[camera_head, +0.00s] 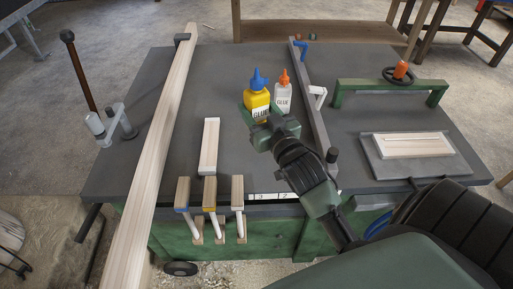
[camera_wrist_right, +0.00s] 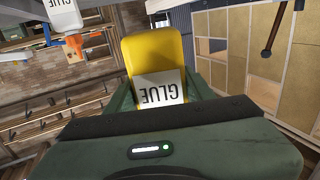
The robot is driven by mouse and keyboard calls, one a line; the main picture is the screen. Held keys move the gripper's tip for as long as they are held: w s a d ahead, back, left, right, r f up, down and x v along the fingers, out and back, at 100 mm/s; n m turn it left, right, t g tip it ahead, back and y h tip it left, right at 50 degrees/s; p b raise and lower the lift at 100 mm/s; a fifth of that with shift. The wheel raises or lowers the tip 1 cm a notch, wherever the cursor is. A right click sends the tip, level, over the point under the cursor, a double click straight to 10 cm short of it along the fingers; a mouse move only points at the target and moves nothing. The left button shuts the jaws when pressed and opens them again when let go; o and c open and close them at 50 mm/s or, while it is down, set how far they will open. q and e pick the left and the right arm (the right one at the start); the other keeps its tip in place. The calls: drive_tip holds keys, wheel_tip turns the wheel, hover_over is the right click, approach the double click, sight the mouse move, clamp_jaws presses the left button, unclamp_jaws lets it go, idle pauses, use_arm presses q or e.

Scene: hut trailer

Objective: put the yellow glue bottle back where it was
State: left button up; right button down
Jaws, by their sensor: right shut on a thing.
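The yellow glue bottle (camera_head: 257,98) with a blue cap is upright near the middle of the dark table in the head view. My right gripper (camera_head: 262,115) is shut around its lower part. In the right wrist view the yellow bottle (camera_wrist_right: 152,50) appears upside down between the fingers (camera_wrist_right: 158,95), its GLUE label facing the camera. I cannot tell whether its base touches the table. A white glue bottle (camera_head: 283,99) with an orange cap stands close to its right; it also shows in the wrist view (camera_wrist_right: 63,14). My left gripper is not in view.
A long wooden beam (camera_head: 160,130) crosses the table's left side. A short wood block (camera_head: 210,146) lies left of the gripper. A metal bar (camera_head: 312,95) runs right of the bottles. A green frame (camera_head: 390,85) and a board on a plate (camera_head: 405,146) are farther right.

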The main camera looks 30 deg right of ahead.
wheel_tip(320, 180, down, 13)
drive_tip(key=shift+f+b, duration=0.1)
drive_tip(key=shift+b, duration=0.5)
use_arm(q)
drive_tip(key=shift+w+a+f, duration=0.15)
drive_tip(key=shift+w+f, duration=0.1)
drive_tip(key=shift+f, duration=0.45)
use_arm(e)
drive_tip(key=shift+f, duration=0.2)
drive_tip(key=shift+f, duration=0.1)
drive_tip(key=c, duration=0.6)
unclamp_jaws()
drive_tip(key=shift+f, duration=0.1)
